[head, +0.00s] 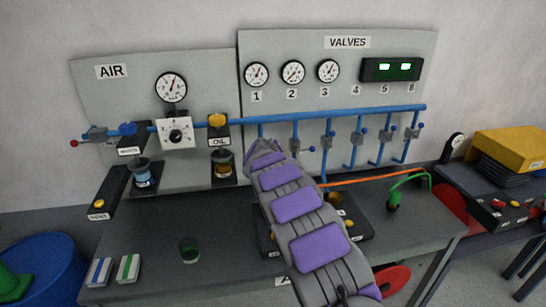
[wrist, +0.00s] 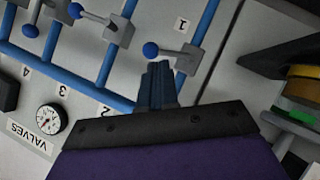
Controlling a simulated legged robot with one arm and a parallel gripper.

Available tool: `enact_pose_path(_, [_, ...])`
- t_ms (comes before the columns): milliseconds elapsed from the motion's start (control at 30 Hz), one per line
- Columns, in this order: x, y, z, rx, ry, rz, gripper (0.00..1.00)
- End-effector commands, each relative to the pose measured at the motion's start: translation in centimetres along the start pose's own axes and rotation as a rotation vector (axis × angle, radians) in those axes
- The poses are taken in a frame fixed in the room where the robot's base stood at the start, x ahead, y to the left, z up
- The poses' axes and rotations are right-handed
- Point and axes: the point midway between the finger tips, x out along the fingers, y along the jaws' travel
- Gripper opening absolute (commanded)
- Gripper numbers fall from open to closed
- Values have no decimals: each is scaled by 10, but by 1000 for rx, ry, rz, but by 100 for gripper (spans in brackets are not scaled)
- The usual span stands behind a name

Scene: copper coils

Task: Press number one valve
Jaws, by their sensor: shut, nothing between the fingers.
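The number one valve (wrist: 187,58) has a grey body on a vertical blue pipe, with a label "1" beside it and a lever ending in a blue ball (wrist: 151,50). My gripper (wrist: 158,72) is shut and empty, its fingertips right by this ball in the wrist view. I cannot tell whether they touch it. In the head view my gripper (head: 262,148) reaches up to the valve row and hides the number one valve. The number two valve (head: 296,145) is just to its right. Gauge 1 (head: 256,74) is above, on the VALVES panel (head: 390,45).
A blue horizontal pipe (head: 370,109) runs above the valves, with several more valves to the right. The OIL unit (head: 223,167) stands close left of my gripper.

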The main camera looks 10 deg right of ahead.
Motion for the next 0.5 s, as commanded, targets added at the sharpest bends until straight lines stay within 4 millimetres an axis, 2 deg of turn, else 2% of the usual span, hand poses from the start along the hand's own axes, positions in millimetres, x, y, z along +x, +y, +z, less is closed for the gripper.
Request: enact_pose_path(500, [-69, 3, -2, 0, 3, 1, 0])
